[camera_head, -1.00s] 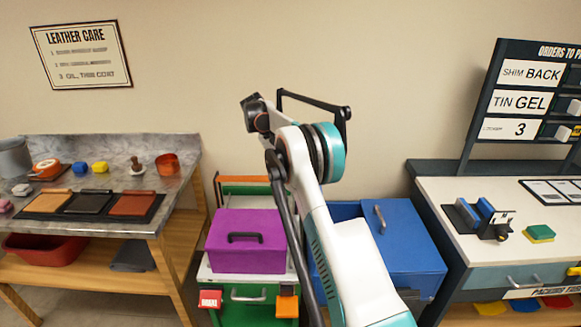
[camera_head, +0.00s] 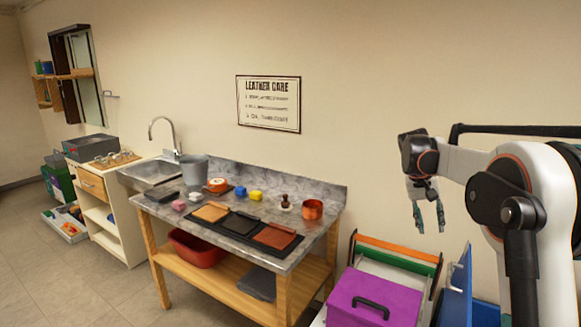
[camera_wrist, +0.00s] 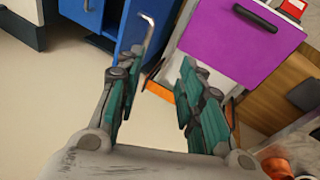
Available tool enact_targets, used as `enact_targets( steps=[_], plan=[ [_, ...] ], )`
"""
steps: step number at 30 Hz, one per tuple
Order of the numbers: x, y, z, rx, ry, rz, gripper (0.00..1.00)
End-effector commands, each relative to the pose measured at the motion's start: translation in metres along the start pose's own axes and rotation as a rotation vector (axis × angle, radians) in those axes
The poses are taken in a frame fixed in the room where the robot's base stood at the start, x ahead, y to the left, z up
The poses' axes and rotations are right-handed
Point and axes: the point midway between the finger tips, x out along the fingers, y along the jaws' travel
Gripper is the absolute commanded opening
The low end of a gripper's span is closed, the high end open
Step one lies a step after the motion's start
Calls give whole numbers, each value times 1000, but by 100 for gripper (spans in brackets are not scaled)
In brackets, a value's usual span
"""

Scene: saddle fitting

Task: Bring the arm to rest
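My gripper (camera_head: 429,217) hangs fingers-down at the right of the head view, in the air in front of the wall. It is to the right of the marble-topped bench and above the purple-lidded box. Nothing is held. My arm is bent at the right edge of the head view.
Below my gripper are a purple box (camera_head: 372,302) and a blue cabinet (camera_head: 458,291); the wrist view shows the purple lid (camera_wrist: 240,42) too. A bench (camera_head: 325,203) with leather swatches (camera_head: 240,222) stands left. A sink (camera_head: 152,171) is farther left.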

Motion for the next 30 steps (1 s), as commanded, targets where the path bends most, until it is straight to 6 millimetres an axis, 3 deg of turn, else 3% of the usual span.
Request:
enact_targets(
  steps=[6, 15, 22, 30],
  plan=[
    [-50, -4, 53, -52, 80, -71, 35],
    [-93, -9, 136, -116, 192, -165, 35],
    [-109, -14, 207, -159, 278, -236, 35],
    [-107, -22, 291, -202, 378, -317, 35]
  ],
)
